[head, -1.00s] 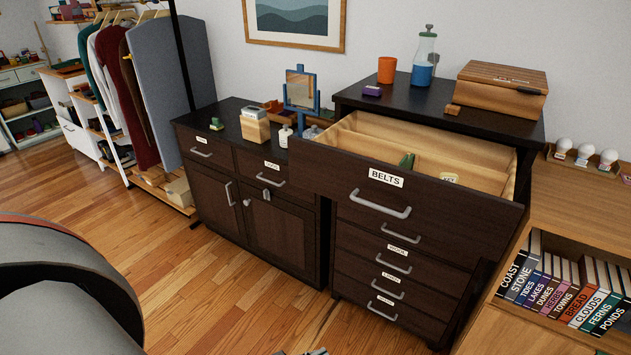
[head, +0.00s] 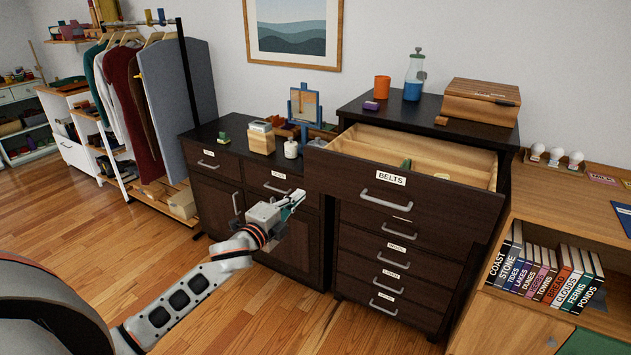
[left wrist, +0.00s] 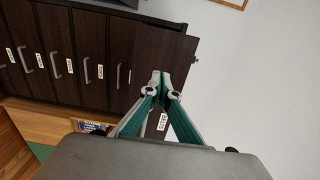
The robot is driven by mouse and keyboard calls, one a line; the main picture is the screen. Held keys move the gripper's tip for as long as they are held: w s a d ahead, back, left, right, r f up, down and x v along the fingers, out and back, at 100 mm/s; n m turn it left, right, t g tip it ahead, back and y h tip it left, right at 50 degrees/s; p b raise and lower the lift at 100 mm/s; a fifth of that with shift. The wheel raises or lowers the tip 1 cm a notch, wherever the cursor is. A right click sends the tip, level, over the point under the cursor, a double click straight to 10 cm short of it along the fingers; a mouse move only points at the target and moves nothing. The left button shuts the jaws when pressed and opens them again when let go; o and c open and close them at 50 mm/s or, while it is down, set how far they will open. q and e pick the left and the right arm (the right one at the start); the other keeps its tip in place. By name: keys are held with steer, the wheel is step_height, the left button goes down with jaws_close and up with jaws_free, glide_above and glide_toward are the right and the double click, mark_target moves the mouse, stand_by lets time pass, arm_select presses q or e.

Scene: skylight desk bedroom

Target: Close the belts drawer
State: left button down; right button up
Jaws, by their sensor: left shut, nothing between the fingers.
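The belts drawer (head: 440,212) is the wide, dark brown top drawer of the tall chest, with a white BELTS label and a grey bar handle (head: 387,199). It stands pulled out, and its pale wooden inside shows. My left gripper (head: 295,200) is shut and empty, to the left of the drawer front and in front of the lower cabinet. It appears apart from the drawer. In the left wrist view, its closed green-sided fingers (left wrist: 160,80) overlap the dark drawer front (left wrist: 168,48); contact cannot be told there. My right gripper is not in view.
Shut, labelled drawers (head: 390,268) lie below. A wooden box (head: 480,100), an orange cup (head: 382,87) and a bottle (head: 415,75) stand on the chest. A low cabinet (head: 220,200) is at left, a bookshelf (head: 540,275) at right. The floor (head: 240,320) in front is clear.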

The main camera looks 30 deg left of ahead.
mark_target(322, 175)
arm_select(q)
steer(key=w, duration=1)
steer(key=shift+w+d, duration=0.2)
steer(key=shift+w, duration=0.15)
